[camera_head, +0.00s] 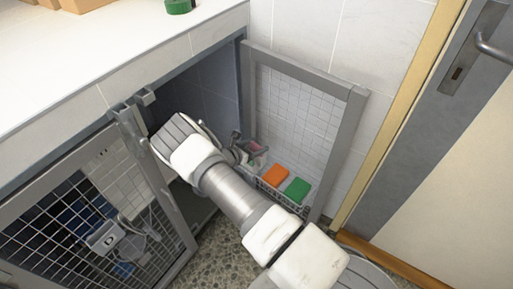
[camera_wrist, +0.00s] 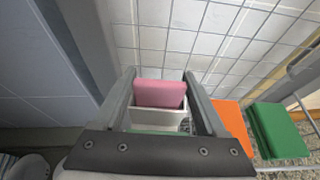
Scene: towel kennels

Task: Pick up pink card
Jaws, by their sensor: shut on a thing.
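The pink card (camera_wrist: 160,93) stands upright between my two fingers in the wrist view, in front of a white tiled wall. It also shows as a small pink patch (camera_head: 255,146) in the head view. My gripper (camera_wrist: 159,74) is shut on it, with one finger along each side. In the head view my gripper (camera_head: 246,153) is partly hidden by my own arm. A white box-like edge shows just below the card; I cannot tell whether the card still touches it.
An orange card (camera_head: 276,175) and a green card (camera_head: 297,189) sit in a white wire basket right of my gripper. An open grey mesh door (camera_head: 345,140) is beside them. A second barred door (camera_head: 85,215) is at left, under a white counter (camera_head: 100,60).

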